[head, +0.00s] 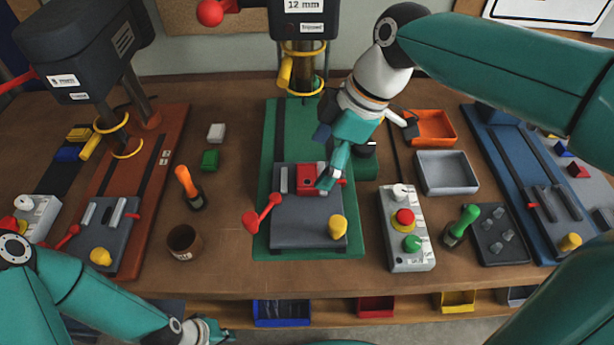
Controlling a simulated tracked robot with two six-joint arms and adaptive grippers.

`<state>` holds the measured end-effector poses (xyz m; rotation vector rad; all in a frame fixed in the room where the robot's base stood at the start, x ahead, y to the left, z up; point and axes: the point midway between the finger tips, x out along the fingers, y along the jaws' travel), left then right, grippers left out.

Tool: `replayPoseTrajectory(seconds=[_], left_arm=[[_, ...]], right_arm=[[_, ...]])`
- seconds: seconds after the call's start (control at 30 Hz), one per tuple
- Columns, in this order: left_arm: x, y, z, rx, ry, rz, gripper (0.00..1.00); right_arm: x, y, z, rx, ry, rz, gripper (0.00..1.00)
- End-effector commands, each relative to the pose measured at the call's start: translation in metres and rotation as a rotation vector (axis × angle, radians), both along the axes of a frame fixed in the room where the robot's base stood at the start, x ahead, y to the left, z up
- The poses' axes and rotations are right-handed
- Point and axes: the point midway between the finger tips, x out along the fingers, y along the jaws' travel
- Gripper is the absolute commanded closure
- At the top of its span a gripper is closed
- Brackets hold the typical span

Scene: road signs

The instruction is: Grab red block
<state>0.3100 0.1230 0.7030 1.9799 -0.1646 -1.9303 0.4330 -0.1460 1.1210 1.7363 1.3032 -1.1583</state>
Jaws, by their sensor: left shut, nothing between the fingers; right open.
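The red block (305,178) sits in the grey vise (300,235) on the green drill-press base in the middle of the table. It has a dark spot on its top. My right gripper (327,180) reaches down from the upper right, with its fingers at the right side of the red block. It is open, but whether the fingers are around the block or only beside it I cannot tell. My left gripper (212,333) is shut and empty, low at the bottom edge, in front of the table and far from the block.
A control box (406,235) with buttons stands right of the vise. An orange tray (432,126) and a grey tray (447,172) lie further right. Drill presses rise behind.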

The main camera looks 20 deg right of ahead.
Motion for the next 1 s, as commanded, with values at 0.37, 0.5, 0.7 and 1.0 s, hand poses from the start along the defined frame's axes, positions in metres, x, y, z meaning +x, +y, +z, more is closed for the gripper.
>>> replayPoseTrajectory(seconds=[0.37,0.5,0.7,1.0], left_arm=[[0.0,0.0,0.011,0.0,0.0,0.0,1.0],[0.0,0.0,0.011,0.0,0.0,0.0,1.0],[0.0,0.0,0.011,0.0,0.0,0.0,1.0],[0.0,0.0,0.011,0.0,0.0,0.0,1.0]], right_arm=[[0.011,0.017,-0.042,-0.001,0.005,0.001,0.08],[0.012,0.019,-0.046,0.0,0.002,0.001,0.08],[0.012,0.019,-0.046,-0.001,0.002,0.002,0.17],[0.012,0.019,-0.046,-0.001,0.001,0.003,0.67]])
